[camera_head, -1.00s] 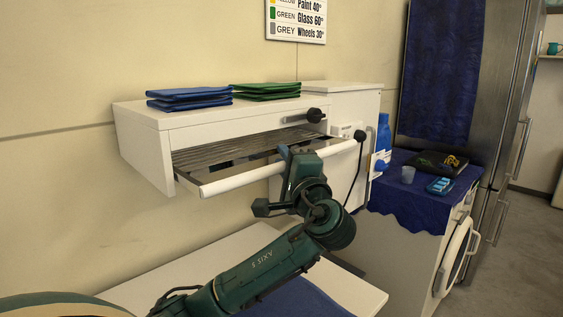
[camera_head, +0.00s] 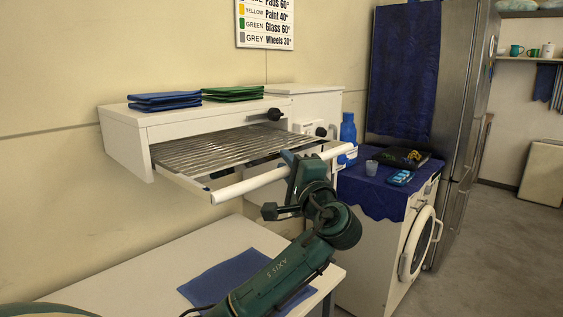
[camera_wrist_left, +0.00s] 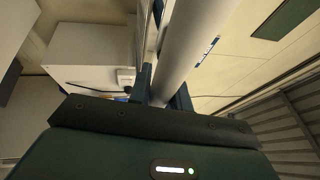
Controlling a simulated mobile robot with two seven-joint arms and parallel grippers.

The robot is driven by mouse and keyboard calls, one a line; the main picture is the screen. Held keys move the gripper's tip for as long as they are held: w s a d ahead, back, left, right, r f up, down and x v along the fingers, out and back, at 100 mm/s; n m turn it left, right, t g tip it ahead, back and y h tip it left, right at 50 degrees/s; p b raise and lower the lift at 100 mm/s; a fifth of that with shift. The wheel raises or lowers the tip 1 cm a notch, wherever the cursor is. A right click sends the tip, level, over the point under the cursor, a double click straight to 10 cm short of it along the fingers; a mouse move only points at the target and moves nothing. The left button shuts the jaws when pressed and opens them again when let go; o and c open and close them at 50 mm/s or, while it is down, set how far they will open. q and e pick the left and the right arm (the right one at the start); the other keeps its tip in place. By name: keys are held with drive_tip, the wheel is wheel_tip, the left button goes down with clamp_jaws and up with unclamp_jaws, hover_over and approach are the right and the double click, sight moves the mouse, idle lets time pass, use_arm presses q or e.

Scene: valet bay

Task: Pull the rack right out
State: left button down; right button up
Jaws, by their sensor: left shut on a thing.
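The rack (camera_head: 205,150) is a metal-rod tray that sticks out of a white wall-mounted box (camera_head: 125,140). A thick white bar handle (camera_head: 245,184) runs along its front edge. In the left wrist view the bar (camera_wrist_left: 190,45) passes between the fingers of my left gripper (camera_wrist_left: 160,90). My right gripper is not in view.
Folded blue cloths (camera_head: 165,101) and green cloths (camera_head: 233,93) lie on top of the box. A white table (camera_head: 110,275) with a blue cloth stands below the rack. A washing machine (camera_head: 375,235) stands to the right.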

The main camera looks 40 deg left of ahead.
use_arm(q)
drive_tip(key=d, duration=0.6)
drive_tip(key=shift+s+p, duration=0.3)
drive_tip(key=shift+p, duration=0.05)
drive_tip(key=shift+f, duration=0.15)
drive_tip(key=c, duration=1.5)
unclamp_jaws()
drive_tip(key=shift+d, duration=0.25)
drive_tip(key=shift+o, duration=1)
drive_tip(key=shift+a, duration=0.15)
drive_tip(key=b+v, duration=0.2)
drive_tip(key=v, duration=1.1)
